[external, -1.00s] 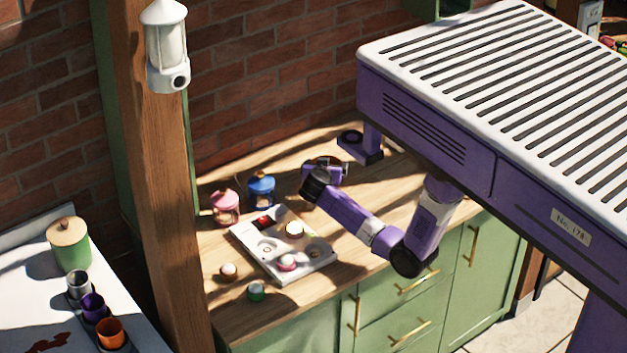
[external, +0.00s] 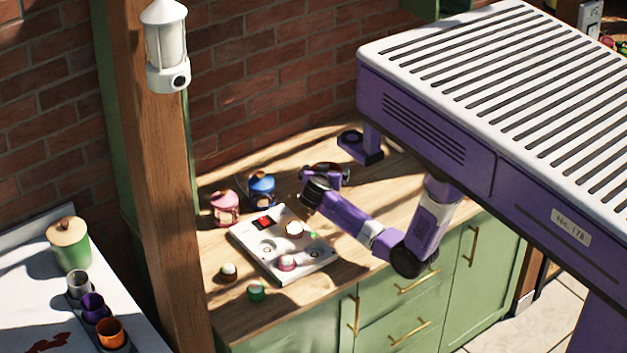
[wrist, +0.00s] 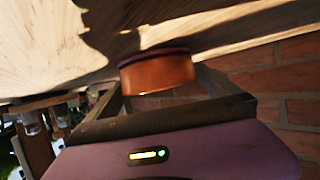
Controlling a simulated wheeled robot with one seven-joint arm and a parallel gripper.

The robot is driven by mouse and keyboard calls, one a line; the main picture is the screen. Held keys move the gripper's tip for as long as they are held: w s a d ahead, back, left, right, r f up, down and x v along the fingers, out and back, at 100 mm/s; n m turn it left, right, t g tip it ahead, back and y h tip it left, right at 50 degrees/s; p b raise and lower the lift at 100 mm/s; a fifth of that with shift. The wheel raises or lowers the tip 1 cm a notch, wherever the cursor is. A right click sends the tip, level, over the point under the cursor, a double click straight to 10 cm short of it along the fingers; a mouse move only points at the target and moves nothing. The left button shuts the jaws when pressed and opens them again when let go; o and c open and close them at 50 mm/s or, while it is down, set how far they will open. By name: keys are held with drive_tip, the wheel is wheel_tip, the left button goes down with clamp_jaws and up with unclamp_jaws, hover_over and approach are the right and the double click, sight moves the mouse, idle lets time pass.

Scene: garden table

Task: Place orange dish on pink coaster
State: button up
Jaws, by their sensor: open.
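The orange dish (wrist: 158,76) is a small round copper-orange bowl with a darker edge. In the wrist view it shows between the two fingers of my gripper (wrist: 163,84), which is open. I cannot tell whether either finger touches it. In the external view my gripper (external: 337,175) is low over the wooden counter, right of the white board, and mostly hides the dish. A pink round piece (external: 287,264) with a pale top lies at the front of the white board (external: 256,257); it may be the pink coaster, but it is too small to be sure.
A pink lantern-like jar (external: 225,207) and a blue one (external: 262,190) stand behind the board. A small white-topped item (external: 228,272) and a green one (external: 256,292) sit at the front left. A brick wall rises behind the counter.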

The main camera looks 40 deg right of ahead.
drive_tip(key=b+v, duration=0.1)
drive_tip(key=v, duration=1.1)
drive_tip(key=shift+b, duration=0.4)
drive_tip(key=s+n+y+p, duration=0.1)
drive_tip(key=s+n, duration=0.1)
drive_tip(key=s, duration=0.2)
drive_tip(key=s+a+f+n+y+p, duration=0.1)
drive_tip(key=s+n+p, duration=0.1)
drive_tip(key=s, duration=0.3)
drive_tip(key=s+a+f+n+t+y+p, duration=0.1)
drive_tip(key=s+n+p, duration=0.1)
drive_tip(key=s, duration=0.3)
drive_tip(key=shift+n+y, duration=0.4)
drive_tip(key=shift+n, duration=0.3)
drive_tip(key=s+n+y, duration=0.1)
drive_tip(key=s, duration=0.2)
drive_tip(key=s+f+n+y, duration=0.1)
drive_tip(key=s, duration=0.3)
drive_tip(key=s+f+y+b, duration=0.1)
drive_tip(key=s, duration=0.3)
drive_tip(key=shift+a+n+t+y, duration=0.3)
drive_tip(key=shift+n+t, duration=0.1)
drive_tip(key=s+d+r+m+t+y+b, duration=0.1)
drive_tip(key=s+r+t+y+b, duration=0.1)
drive_tip(key=s+r, duration=0.7)
drive_tip(key=shift+s+d+t+b, duration=0.15)
drive_tip(key=shift+d+t+b, duration=0.05)
drive_tip(key=shift+t+b, duration=0.75)
